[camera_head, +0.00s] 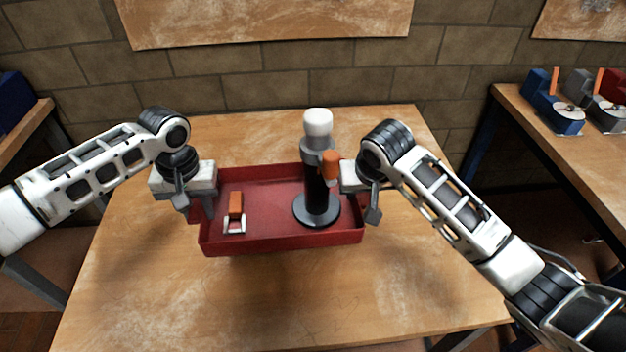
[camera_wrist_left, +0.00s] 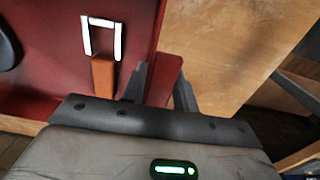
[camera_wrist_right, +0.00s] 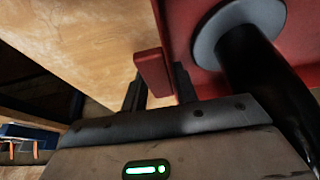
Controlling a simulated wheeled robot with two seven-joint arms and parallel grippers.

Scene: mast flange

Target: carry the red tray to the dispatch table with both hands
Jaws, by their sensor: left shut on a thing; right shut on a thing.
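The red tray (camera_head: 268,241) is over the wooden table in the middle of the head view. Whether it rests on the table or is just above it I cannot tell. It carries a dark mast with a white top (camera_head: 318,123) on a round grey base, and a small orange-handled piece with a white fork end (camera_head: 235,212). The mast stands upright near the right gripper.
The wooden table (camera_head: 300,305) is bare around the tray. Another table (camera_head: 560,150) stands at the right, with blue (camera_head: 555,112) and grey (camera_head: 604,112) devices on it. Part of a further table (camera_head: 22,130) shows at the left edge. A brick wall stands behind.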

